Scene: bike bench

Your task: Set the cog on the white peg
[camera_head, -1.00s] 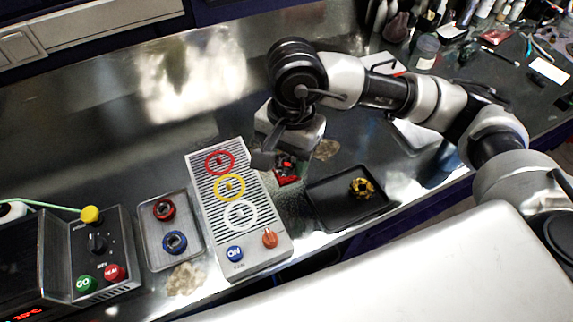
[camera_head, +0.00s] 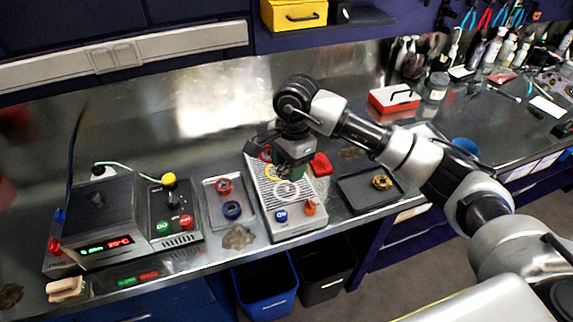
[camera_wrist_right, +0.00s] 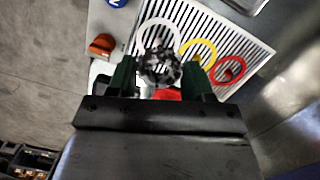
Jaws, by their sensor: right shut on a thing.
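My right gripper (camera_head: 291,172) is over the striped panel (camera_head: 262,197) and hides part of its yellow ring (camera_head: 272,173). In the wrist view its green fingers (camera_wrist_right: 160,75) are shut on a dark grey cog (camera_wrist_right: 160,66). The white ring (camera_head: 287,191) lies nearer the panel's front. In the wrist view the cog overlaps the edge of the white ring (camera_wrist_right: 143,38), close to the yellow ring (camera_wrist_right: 204,43). The white peg is not clear to see. I cannot tell the cog's height above the panel. My left gripper is out of view.
A black tray (camera_head: 352,197) with a brass cog (camera_head: 382,182) stands right of the panel. A grey tray (camera_head: 213,216) with red and blue ring-like parts stands left. A control box (camera_head: 160,207) stands further left.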

